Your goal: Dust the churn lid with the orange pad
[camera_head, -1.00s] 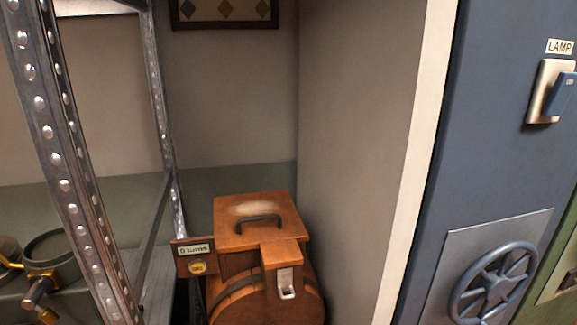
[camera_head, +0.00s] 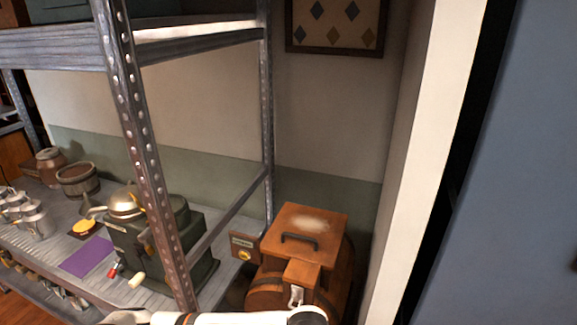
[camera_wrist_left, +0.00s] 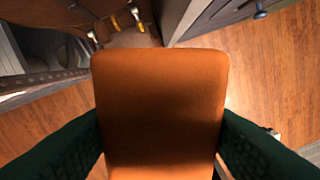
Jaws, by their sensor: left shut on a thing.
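The churn (camera_head: 343,278) is a wooden barrel standing on the floor between the shelf and the wall, in the lower middle of the head view. Its square lid (camera_head: 335,243) has a dark handle and a pale dusty patch on top behind the handle. In the left wrist view, my left gripper (camera_wrist_left: 160,150) is shut on the orange pad (camera_wrist_left: 160,100), with a dark finger on each side. A white part of my arm crosses the bottom of the head view, in front of the churn. The pad does not show in the head view. My right gripper is out of view.
A metal shelf (camera_head: 130,100) stands left of the churn, its post close by. It bears a dark machine (camera_head: 175,240), a purple mat (camera_head: 87,257), a wooden tub (camera_head: 77,181) and metal cans. A small sign (camera_head: 244,246) is beside the churn. A pale wall edge (camera_head: 430,150) rises at right.

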